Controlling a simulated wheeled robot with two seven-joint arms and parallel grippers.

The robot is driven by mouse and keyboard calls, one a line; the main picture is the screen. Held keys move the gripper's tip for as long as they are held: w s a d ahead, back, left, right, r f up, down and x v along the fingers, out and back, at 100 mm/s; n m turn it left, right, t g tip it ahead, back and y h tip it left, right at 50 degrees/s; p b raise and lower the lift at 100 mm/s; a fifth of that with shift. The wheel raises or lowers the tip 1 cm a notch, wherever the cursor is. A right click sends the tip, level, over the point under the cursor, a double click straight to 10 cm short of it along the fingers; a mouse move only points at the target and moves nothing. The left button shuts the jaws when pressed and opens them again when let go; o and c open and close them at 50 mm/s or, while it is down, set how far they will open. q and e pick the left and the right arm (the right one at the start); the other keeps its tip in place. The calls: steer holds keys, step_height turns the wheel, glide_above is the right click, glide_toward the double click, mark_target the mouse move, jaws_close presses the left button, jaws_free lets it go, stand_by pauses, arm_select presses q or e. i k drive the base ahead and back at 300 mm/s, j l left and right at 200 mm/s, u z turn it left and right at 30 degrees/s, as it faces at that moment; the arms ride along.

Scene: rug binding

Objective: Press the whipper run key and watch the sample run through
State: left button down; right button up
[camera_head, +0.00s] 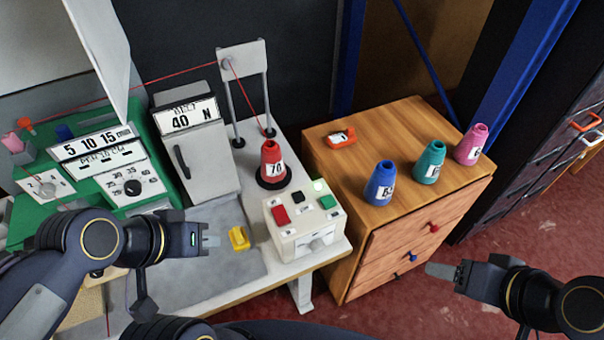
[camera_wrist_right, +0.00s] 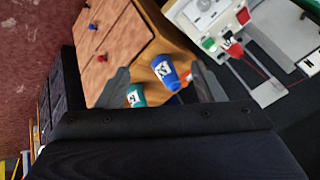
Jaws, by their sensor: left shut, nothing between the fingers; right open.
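My left gripper (camera_head: 212,241) is shut and empty, left of the box and close to a yellow piece (camera_head: 239,238). My right gripper (camera_head: 443,271) is open and empty, right of the wooden cabinet.
Blue (camera_head: 381,184), teal (camera_head: 429,162) and pink (camera_head: 472,145) cones stand on the wooden cabinet (camera_head: 350,185), with an orange item (camera_head: 341,137). A grey machine (camera_head: 191,150) marked 40 N and a green dial panel (camera_head: 128,180) stand left. Red floor lies open at right.

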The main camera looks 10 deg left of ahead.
mark_target(327, 201)
steer(key=k+l+u, duration=0.1)
steer(key=k+u, duration=0.2)
steer(key=k, duration=0.5)
steer(key=u, duration=1.85)
